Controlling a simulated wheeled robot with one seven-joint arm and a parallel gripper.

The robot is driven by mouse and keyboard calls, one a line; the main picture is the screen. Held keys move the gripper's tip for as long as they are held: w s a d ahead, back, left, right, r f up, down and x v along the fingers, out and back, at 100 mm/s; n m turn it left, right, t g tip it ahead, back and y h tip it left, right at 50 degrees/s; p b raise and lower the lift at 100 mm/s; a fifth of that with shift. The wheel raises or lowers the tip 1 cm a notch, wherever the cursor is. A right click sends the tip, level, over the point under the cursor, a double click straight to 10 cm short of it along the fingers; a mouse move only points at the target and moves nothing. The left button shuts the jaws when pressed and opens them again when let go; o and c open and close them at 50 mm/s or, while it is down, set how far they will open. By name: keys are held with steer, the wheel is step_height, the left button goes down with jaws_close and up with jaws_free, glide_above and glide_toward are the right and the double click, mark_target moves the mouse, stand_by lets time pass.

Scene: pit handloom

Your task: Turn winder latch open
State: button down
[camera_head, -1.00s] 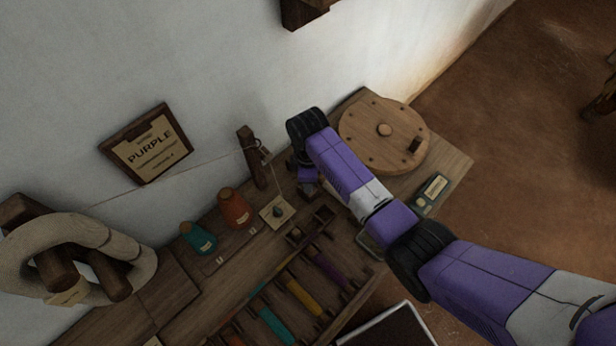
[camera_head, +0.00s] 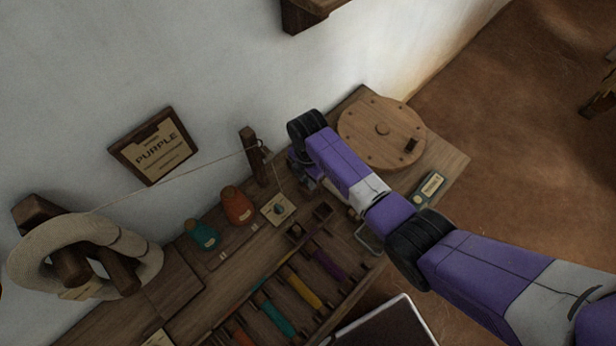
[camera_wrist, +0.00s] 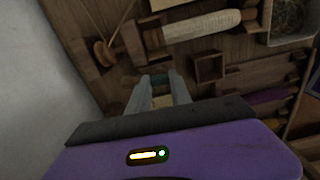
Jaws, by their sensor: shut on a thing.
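My gripper (camera_wrist: 160,80) points down at the wooden bench (camera_head: 446,163). In the wrist view its two pale fingers are close together on a small dark piece between their tips. This piece seems to be the winder latch, but its shape and turn are mostly hidden by the fingers. A pale spool (camera_wrist: 200,26) on a wooden frame lies just beyond the tips in the wrist view. In the head view my arm covers the latch and most of the gripper. A round wooden disc (camera_head: 370,145) stands beside the gripper.
A wooden post (camera_head: 254,158) with a thread stands left of the gripper, near the white wall. Orange (camera_head: 238,207) and teal (camera_head: 202,235) cones and a rack of coloured bobbins (camera_head: 303,291) lie farther left and in front. A small labelled box (camera_head: 430,188) is at right.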

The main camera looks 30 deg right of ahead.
steer(key=shift+a+n, duration=0.1)
steer(key=shift+n, duration=0.2)
steer(key=c, duration=1.2)
jaws_free()
steer(key=shift+o, duration=0.2)
steer(key=shift+r, duration=0.1)
step_height(320, 180, up, 8)
steer(key=shift+f, duration=0.15)
